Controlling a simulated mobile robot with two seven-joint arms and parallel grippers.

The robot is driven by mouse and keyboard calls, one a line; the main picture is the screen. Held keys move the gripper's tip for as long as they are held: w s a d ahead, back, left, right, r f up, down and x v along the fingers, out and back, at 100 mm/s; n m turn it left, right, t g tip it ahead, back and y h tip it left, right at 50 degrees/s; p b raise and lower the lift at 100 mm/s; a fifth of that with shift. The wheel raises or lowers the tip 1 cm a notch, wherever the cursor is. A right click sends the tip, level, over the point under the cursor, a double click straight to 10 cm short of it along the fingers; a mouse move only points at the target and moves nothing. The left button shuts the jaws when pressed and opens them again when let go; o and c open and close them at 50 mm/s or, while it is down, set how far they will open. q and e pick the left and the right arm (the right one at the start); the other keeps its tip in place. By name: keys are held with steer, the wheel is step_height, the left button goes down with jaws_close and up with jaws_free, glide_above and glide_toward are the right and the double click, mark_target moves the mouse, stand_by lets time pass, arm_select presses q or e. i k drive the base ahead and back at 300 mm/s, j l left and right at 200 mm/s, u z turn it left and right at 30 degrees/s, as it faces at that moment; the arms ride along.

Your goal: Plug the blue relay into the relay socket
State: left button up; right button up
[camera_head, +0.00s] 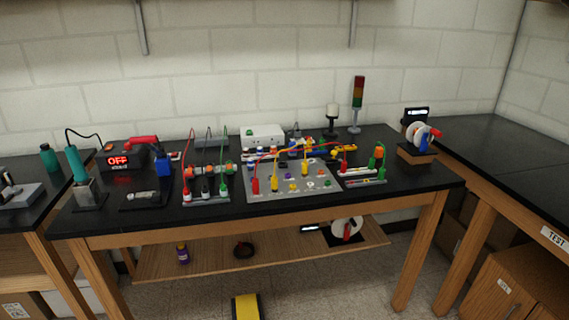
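Neither of my grippers is in view. I cannot make out for sure which thing is the blue relay or where the relay socket is; the parts are small from this distance. A grey panel (318,188) with colored plugs and red, yellow and green leads lies on the black workbench (240,217). Small blue and yellow parts (330,138) lie behind it. A blue piece (161,166) stands beside a red one at the left, and another blue piece (424,144) is on a white disc at the right.
A display reading OFF (118,161) and a green-handled tool in a stand (76,164) are at the left. A signal tower (357,100) stands at the back. A lower shelf (210,263) holds a purple bottle (183,253). A side bench (500,160) is at the right.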

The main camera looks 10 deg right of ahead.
mark_target(290, 144)
steer(key=i+l+u, duration=0.4)
steer(key=l, duration=0.25)
steer(key=i+l+u, duration=0.25)
steer(key=l+u, duration=0.2)
steer(key=l, duration=0.3)
steer(key=i+l+u, duration=0.2)
steer(key=l, duration=0.25)
